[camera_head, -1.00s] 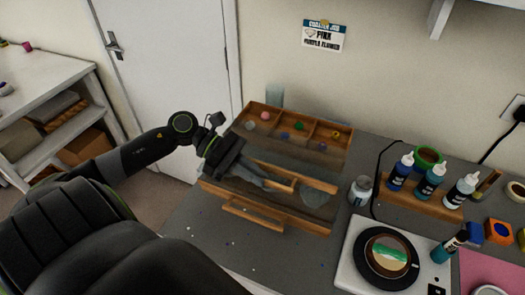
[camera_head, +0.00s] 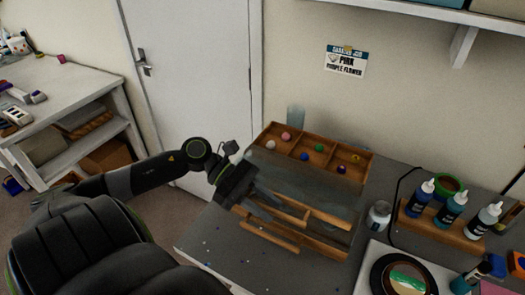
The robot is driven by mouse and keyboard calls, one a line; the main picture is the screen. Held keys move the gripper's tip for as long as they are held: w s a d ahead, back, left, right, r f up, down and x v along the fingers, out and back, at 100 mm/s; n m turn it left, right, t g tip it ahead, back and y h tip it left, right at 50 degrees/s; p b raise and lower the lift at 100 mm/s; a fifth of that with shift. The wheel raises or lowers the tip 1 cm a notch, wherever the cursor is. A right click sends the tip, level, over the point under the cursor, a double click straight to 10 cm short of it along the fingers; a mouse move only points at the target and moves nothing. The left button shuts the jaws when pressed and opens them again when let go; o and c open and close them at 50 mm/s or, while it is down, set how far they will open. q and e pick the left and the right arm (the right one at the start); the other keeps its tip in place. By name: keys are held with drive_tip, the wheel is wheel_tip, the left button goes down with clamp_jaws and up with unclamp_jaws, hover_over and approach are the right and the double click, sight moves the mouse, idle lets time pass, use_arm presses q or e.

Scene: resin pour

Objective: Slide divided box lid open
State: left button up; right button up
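The wooden divided box (camera_head: 367,166) stands on the grey table. Its back row of compartments is uncovered and holds several small coloured balls. A translucent lid (camera_head: 318,182) covers the front part, with a wooden bar (camera_head: 330,218) along its front side. My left gripper (camera_head: 281,212) reaches in from the left, low over the lid, its fingers at the left part of the bar. Whether the fingers are closed on the bar is unclear. A wooden handle (camera_head: 266,238) sticks out at the box's front. My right gripper is not in view.
A small jar (camera_head: 379,215) stands close to the box's right side. Several bottles (camera_head: 451,206) stand in a wooden rack at the right. A turntable (camera_head: 381,277) sits at the front right. The table left of the box is mostly clear.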

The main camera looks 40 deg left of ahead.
use_arm(q)
drive_tip(key=shift+a, duration=0.1)
drive_tip(key=shift+s+a+r, duration=0.15)
drive_tip(key=shift+a+r, duration=0.05)
drive_tip(key=shift+a, duration=0.35)
drive_tip(key=p+v, duration=0.4)
drive_tip(key=v, duration=1.2)
